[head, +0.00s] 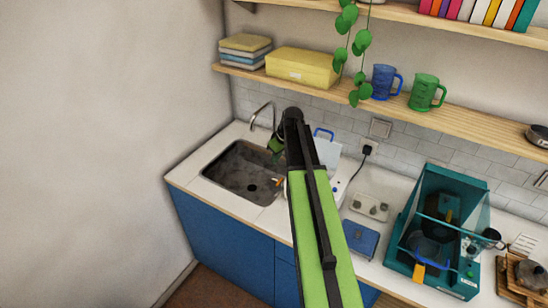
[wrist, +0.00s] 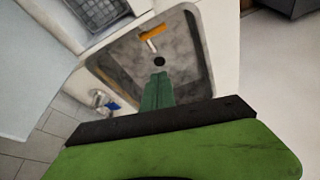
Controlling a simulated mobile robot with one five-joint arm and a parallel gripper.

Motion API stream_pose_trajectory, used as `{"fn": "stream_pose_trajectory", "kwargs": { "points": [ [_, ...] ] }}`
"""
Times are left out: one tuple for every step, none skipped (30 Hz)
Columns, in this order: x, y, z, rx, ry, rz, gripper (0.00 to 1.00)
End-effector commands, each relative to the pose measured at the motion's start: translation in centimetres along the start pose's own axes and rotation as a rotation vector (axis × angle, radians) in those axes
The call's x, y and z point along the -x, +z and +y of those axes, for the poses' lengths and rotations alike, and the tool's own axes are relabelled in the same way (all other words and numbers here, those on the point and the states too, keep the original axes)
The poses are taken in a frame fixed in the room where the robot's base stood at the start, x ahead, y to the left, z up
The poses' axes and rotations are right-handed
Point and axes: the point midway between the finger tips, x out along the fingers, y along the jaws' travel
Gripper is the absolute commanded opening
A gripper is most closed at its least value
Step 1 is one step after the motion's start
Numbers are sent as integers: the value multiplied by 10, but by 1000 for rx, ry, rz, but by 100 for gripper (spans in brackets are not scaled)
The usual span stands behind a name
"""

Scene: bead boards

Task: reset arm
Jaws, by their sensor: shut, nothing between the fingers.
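My arm rises through the middle of the head view, green with a black edge, and bends over toward the sink. My gripper (head: 276,147) shows as a small dark green shape left of the arm's top end, above the sink's right side. In the wrist view its green fingers (wrist: 158,90) are together, with nothing between them. They are over the grey sink basin (wrist: 190,62), pointing toward the dark drain. The basin also shows in the head view (head: 228,172). My arm hides part of the counter behind it.
An orange-handled item (wrist: 150,34) lies at the basin's edge area. A curved tap (head: 262,108) stands behind the sink. A teal open-fronted machine (head: 405,240) and a blue box (head: 361,238) are on the counter to the right. A shelf (head: 455,118) with mugs runs above.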

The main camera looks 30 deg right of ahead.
Motion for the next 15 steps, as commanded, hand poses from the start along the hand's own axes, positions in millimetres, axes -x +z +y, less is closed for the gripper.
{"fn": "stream_pose_trajectory", "kwargs": {
  "points": [
    [-1, 0, 0, 0, 0, 0, 0],
    [-2, 0, 0, 0, 0, 0, 0],
    [-2, 0, 0, 0, 0, 0, 0],
    [-2, 0, 0, 0, 0, 0, 0],
    [-2, 0, 0, 0, 0, 0, 0],
    [-2, 0, 0, 0, 0, 0, 0],
    [-2, 0, 0, 0, 0, 0, 0],
    [-2, 0, 0, 0, 0, 0, 0],
    [-2, 0, 0, 0, 0, 0, 0],
    [-2, 0, 0, 0, 0, 0, 0],
    [-2, 0, 0, 0, 0, 0, 0],
    [-3, -1, -2, 4, -1, 0, 0],
    [-6, -3, -6, 10, -4, 0, 0],
    [-10, -7, -13, 21, -7, 0, 0],
    [-19, -15, -26, 42, -15, 0, 0]
  ]
}}
